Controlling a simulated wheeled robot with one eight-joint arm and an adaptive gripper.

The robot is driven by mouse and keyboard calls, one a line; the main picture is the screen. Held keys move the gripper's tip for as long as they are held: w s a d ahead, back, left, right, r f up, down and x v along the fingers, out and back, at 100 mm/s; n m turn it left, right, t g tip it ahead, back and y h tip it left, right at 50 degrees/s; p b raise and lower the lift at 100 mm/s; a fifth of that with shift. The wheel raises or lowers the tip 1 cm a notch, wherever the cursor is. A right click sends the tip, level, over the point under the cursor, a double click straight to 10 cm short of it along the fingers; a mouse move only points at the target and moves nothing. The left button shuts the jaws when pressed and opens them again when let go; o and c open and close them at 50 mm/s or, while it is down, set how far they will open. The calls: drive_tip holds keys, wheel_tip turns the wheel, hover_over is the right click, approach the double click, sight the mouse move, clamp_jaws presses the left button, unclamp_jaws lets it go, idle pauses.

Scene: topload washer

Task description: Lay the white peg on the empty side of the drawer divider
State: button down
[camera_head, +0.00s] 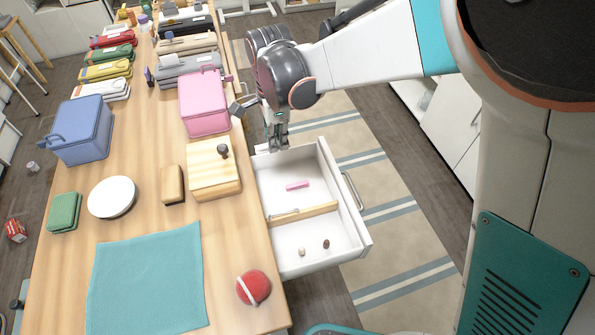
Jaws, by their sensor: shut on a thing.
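The open white drawer (345,215) sticks out from the right side of the wooden table. A wooden divider (318,211) splits it into a far and a near part. The far part holds a pink block (297,185). The near part holds a small pale piece (302,251) and a small dark piece (326,244). A thin pale rod-like piece (284,213) lies at the divider's left end; I cannot tell if it is the white peg. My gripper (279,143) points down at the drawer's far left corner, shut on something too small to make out.
Striped rug (375,175) lies right of the drawer.

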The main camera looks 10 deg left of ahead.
drive_tip(key=a+f+b, duration=0.1)
drive_tip(key=f+b, duration=0.1)
drive_tip(key=f, duration=0.2)
drive_tip(key=s+a+f+b, duration=0.1)
drive_tip(key=f+b, duration=0.1)
drive_tip(key=f, duration=0.3)
drive_tip(key=s+a+f+b, duration=0.1)
drive_tip(key=f+b, duration=0.1)
drive_tip(key=f, duration=0.3)
drive_tip(key=shift+a+f, duration=0.25)
drive_tip(key=shift+a, duration=0.05)
drive_tip(key=shift+w+d+f, duration=0.1)
drive_tip(key=shift+w+f, duration=0.05)
drive_tip(key=shift+f, duration=0.15)
drive_tip(key=shift+f+b, duration=0.45)
drive_tip(key=shift+b, duration=0.05)
drive_tip(key=shift+f, duration=0.1)
drive_tip(key=c, duration=1.7)
unclamp_jaws()
drive_tip(key=shift+o, duration=0.2)
